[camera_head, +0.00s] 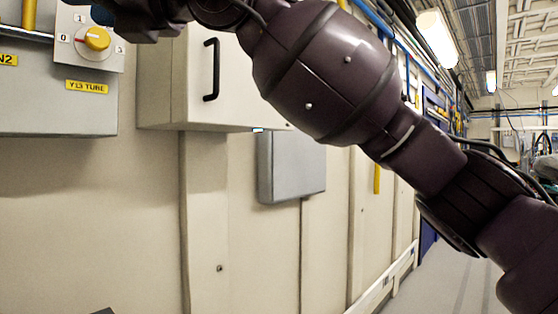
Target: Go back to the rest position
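My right arm comes in from the right edge and reaches up and left across the view. Its dark end, my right gripper (140,20), is at the top edge, partly cut off, so its fingers cannot be made out clearly. It appears just right of a yellow rotary knob (97,39) on a pale plate marked 0, 1 and 3. The knob's red mark points left, toward the 0. I cannot tell whether the gripper touches anything. My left gripper is not visible; a small dark shape at the bottom left edge is too little to identify.
The knob sits on a grey box (50,105) with yellow labels, one reading "Y13 TUBE". A cream cabinet (165,85) with a black handle (211,70) is closed. A grey box (290,165) hangs below it. A corridor with clear floor (440,285) runs back at right.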

